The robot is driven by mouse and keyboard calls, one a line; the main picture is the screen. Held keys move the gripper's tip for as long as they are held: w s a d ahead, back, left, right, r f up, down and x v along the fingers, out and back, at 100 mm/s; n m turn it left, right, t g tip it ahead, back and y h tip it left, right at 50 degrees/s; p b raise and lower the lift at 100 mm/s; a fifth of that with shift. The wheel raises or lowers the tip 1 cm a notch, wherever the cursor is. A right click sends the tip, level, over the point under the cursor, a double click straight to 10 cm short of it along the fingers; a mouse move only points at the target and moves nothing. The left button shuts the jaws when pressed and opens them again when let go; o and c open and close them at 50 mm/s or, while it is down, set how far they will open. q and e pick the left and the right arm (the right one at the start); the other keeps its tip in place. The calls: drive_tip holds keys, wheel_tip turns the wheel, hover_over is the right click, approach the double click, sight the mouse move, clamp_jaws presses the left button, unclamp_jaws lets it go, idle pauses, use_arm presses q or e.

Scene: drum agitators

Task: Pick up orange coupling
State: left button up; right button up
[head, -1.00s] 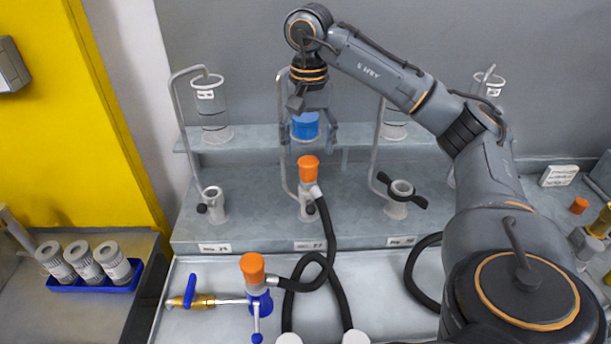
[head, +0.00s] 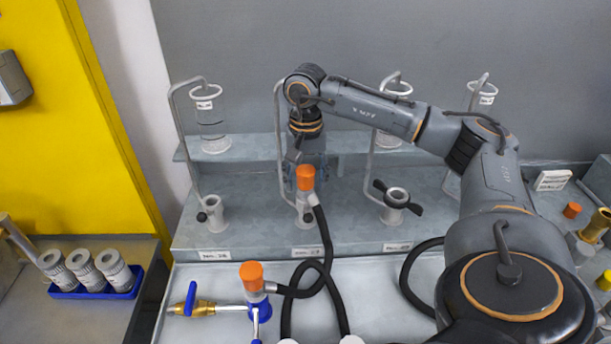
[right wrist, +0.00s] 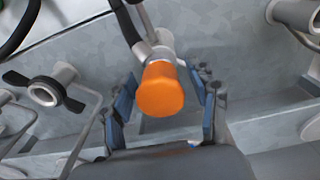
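An orange coupling (head: 306,177) sits upright on the white fitting of the middle station, with a black hose running from the fitting. My right gripper (head: 306,167) is just above and around its top, pointing down. In the right wrist view the orange coupling (right wrist: 161,90) lies between the two open fingers, with a gap on each side. A second orange coupling (head: 252,274) stands on a blue fitting at the front, by a brass valve (head: 195,304). My left gripper is not in view.
Bent metal tubes and glass cylinders (head: 210,130) stand along the back shelf. A fitting with black wings (head: 396,200) is right of the middle station. Looped black hose (head: 323,240) lies in front. A blue tray (head: 122,285) holds grey cylinders at left.

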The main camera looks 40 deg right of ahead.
clamp_jaws()
drive_tip(key=shift+r, duration=0.1)
drive_tip(key=shift+w+r+b, duration=0.1)
drive_tip(key=shift+r+b, duration=0.3)
drive_tip(key=shift+r, duration=0.1)
drive_tip(key=s+a+r, duration=0.8)
drive_tip(key=a+r, duration=0.3)
drive_tip(key=r, duration=0.1)
drive_tip(key=shift+a, duration=0.3)
